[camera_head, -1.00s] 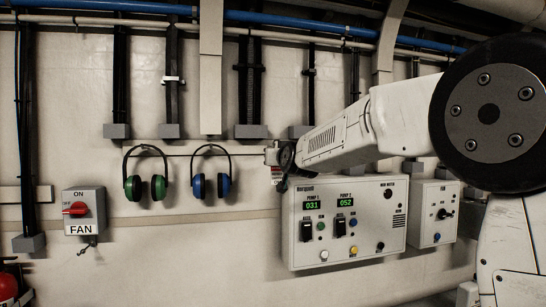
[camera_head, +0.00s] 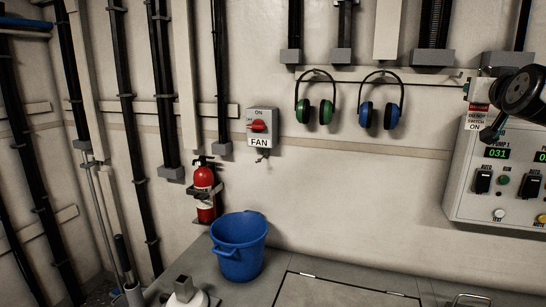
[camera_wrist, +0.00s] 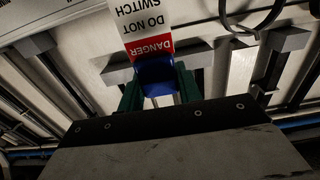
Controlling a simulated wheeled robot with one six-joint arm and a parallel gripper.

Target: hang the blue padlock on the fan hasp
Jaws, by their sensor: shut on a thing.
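My gripper (camera_wrist: 158,92) is shut on the blue padlock (camera_wrist: 156,74), whose blue body shows between the green fingers in the wrist view. A red and white danger tag (camera_wrist: 145,28) hangs with it; this tag also shows in the head view (camera_head: 475,122). In the head view my gripper (camera_head: 478,92) is at the right edge, and the padlock is too small to make out. The fan switch box (camera_head: 262,116) is on the wall left of my gripper, with its red handle lying level. The small dark fan hasp (camera_head: 262,156) hangs under the box, well apart from the padlock.
Green earmuffs (camera_head: 325,112) and blue earmuffs (camera_head: 391,115) hang between the fan box and my gripper. The pump panel (camera_head: 470,205) is below my gripper. A red extinguisher (camera_head: 205,180) and blue bucket (camera_head: 239,232) are at lower left. The wall below the earmuffs is bare.

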